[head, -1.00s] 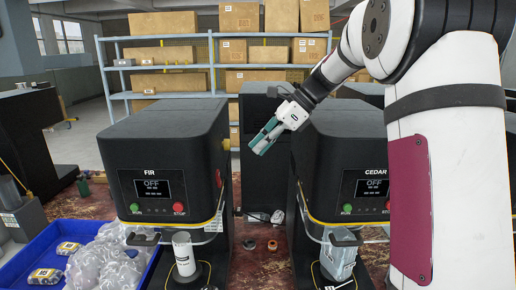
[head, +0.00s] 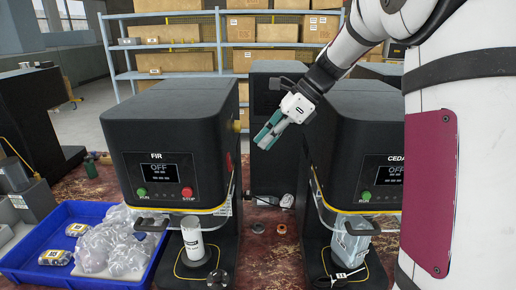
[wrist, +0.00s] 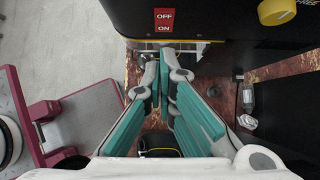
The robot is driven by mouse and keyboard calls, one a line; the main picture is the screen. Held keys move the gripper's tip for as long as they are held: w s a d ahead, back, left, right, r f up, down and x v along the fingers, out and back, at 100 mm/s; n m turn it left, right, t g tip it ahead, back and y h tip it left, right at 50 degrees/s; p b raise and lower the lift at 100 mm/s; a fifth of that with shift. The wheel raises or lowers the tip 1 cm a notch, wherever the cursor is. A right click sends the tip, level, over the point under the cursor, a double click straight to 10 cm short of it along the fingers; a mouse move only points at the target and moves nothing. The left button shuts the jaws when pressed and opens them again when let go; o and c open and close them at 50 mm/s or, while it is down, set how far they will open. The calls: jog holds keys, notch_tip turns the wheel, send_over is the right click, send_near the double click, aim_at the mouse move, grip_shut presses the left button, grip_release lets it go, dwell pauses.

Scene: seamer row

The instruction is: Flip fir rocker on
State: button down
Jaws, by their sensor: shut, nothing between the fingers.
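The fir machine (head: 165,130) is a black box labelled FIR, and its small screen (head: 158,169) reads OFF. A small red rocker (head: 229,163) shows on its right side. In the wrist view the red rocker (wrist: 164,21) is at the top, marked OFF above and ON below; which half is pressed in I cannot tell. My gripper (head: 263,142) has teal fingers and is right of the fir machine, in front of the gap before the cedar machine. In the wrist view my gripper (wrist: 163,72) is shut and empty, its tips below the rocker and apart from it.
A yellow knob (wrist: 278,11) sits right of the rocker. The cedar machine (head: 365,140) stands close on the right. A green RUN button and red STOP button (head: 187,192) are on the fir front. A blue tray (head: 40,235) with bags lies left.

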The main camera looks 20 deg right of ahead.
aim_at(230, 162)
jog(key=p+x, duration=0.1)
jog(key=x, duration=0.7)
jog(key=shift+a+f, duration=0.25)
jog(key=shift+f, duration=0.1)
jog(key=shift+w, duration=0.1)
jog(key=shift+w+a+f, duration=0.1)
jog(key=shift+a+f, duration=0.1)
jog(key=shift+a, duration=0.15)
jog(key=shift+r+p, duration=0.45)
jog(key=shift+r, duration=0.4)
